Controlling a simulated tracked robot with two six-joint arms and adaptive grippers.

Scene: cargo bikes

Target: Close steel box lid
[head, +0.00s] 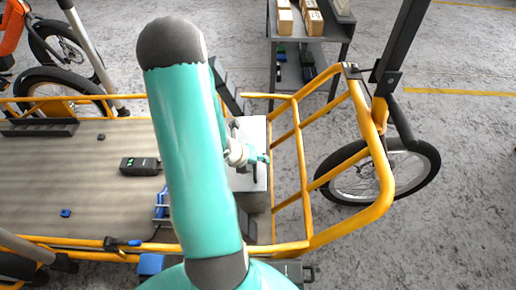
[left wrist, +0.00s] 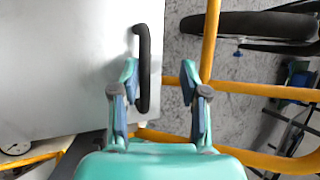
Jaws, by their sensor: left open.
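The steel box (head: 254,178) stands at the right end of the cargo bike's bed, partly hidden behind my left arm. In the left wrist view a plain grey steel panel (left wrist: 65,65) of it fills the upper left. A black bar handle (left wrist: 143,65) runs along the panel's right edge. My left gripper (head: 264,159) is at the box in the head view. In the left wrist view its two fingers (left wrist: 168,85) are apart, with the handle between them in the picture, close to the left finger. Contact and the lid's angle cannot be told. My right gripper is not seen.
Yellow frame rails (head: 299,170) rise right of the box, and one (left wrist: 210,40) passes close to the right finger. A black device (head: 140,166) and a blue item (head: 65,213) lie on the bed (head: 90,190). A shelf cart (head: 340,28) with cartons stands behind.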

